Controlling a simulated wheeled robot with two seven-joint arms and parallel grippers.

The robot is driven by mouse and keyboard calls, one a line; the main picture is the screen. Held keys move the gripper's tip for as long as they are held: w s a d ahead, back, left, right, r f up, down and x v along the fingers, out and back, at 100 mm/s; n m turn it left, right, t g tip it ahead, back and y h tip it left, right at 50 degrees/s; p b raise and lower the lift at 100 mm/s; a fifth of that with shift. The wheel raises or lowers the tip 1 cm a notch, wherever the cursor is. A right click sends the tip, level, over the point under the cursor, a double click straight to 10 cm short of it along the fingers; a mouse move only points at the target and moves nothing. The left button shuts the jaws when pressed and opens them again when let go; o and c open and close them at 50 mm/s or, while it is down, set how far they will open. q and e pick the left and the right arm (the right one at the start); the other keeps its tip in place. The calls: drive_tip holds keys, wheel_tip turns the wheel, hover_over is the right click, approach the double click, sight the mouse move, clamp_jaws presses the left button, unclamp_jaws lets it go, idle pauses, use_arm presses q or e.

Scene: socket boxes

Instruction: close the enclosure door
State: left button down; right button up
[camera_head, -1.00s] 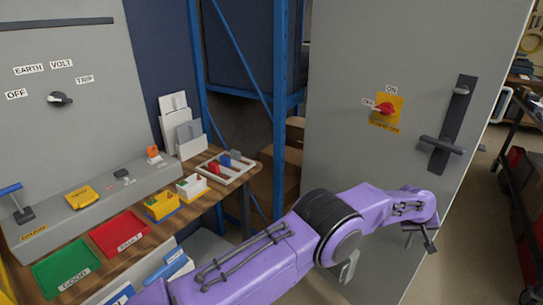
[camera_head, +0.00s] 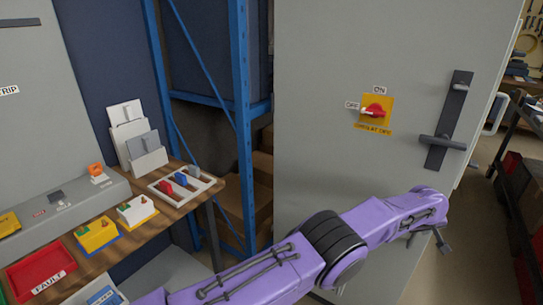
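The enclosure door (camera_head: 325,130) is a tall grey panel on the right of the head view, standing at an angle. It carries a red rotary switch (camera_head: 374,111) on a yellow plate and a dark lever handle (camera_head: 441,142) near its right edge. My purple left arm comes in from the lower left and crosses in front of the door's lower part. My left gripper (camera_head: 428,241) is below the handle, near the door's right edge in the picture. Its dark fingers look spread, with nothing between them. Contact with the door cannot be made out. My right gripper is out of view.
A wooden bench at the left holds a red tray (camera_head: 40,272), small coloured boxes and a white rack (camera_head: 180,185). A blue shelf frame (camera_head: 241,90) and cartons stand behind. A dark cart (camera_head: 520,190) is at the far right, with bare floor beside the door.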

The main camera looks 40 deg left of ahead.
use_arm(q)
drive_tip(key=shift+w+a+r, duration=0.15)
drive_tip(key=shift+w+r, duration=0.05)
drive_tip(key=shift+w, duration=0.15)
idle(0.5)
